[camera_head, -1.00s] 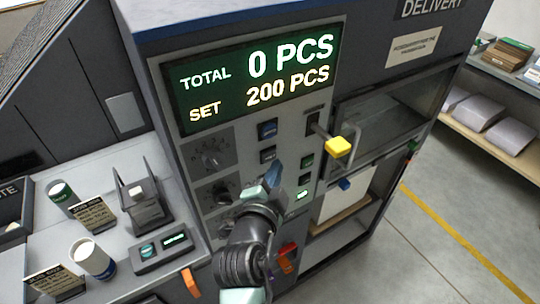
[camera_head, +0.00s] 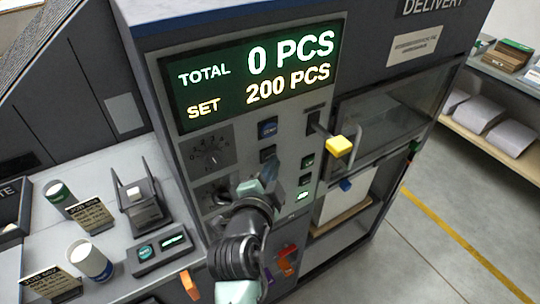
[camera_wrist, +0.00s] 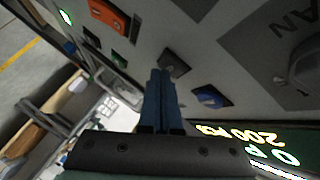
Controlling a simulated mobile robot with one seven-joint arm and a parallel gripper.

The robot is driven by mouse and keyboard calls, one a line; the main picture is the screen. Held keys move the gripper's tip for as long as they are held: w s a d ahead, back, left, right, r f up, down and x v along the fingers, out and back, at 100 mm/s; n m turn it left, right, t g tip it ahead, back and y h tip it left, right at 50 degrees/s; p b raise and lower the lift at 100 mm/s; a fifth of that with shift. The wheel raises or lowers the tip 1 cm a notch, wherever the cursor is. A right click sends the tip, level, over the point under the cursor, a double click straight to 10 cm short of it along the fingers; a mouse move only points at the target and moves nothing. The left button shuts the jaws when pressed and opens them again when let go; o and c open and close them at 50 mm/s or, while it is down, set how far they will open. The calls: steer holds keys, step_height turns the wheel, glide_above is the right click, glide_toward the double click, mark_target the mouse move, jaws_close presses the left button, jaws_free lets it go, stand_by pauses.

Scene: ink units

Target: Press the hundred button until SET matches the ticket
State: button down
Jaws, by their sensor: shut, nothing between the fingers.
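The green display (camera_head: 215,85) on the machine's front reads TOTAL 0 PCS and SET 200 PCS. Below it on the grey panel are a blue button (camera_head: 268,128) and a dark button (camera_head: 267,154), whose labels I cannot read. My gripper (camera_head: 272,172) is shut and empty, its tip just below the dark button in the head view. In the wrist view the shut fingers (camera_wrist: 160,75) point at the dark button (camera_wrist: 174,65), with the blue button (camera_wrist: 210,97) beside it. Contact cannot be told.
Black knobs (camera_head: 212,158) sit left of the buttons. Small green-lit buttons (camera_head: 303,195) and a yellow-handled lever (camera_head: 339,145) are at right. A red-orange switch (camera_head: 287,255) is lower down. A shelf at left holds cylinders (camera_head: 91,259) and a small console (camera_head: 160,250).

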steer(key=shift+w+a+b, duration=0.2)
steer(key=shift+a+b, duration=0.05)
steer(key=shift+b, duration=0.05)
steer(key=shift+s+d, duration=0.15)
stand_by(0.5)
steer(key=shift+s+d, duration=0.4)
steer(key=shift+s, duration=0.2)
steer(key=s+d, duration=0.1)
steer(key=s, duration=0.1)
steer(key=s+d+p, duration=0.1)
steer(key=s+d, duration=0.1)
steer(key=shift+p, duration=0.3)
stand_by(2.4)
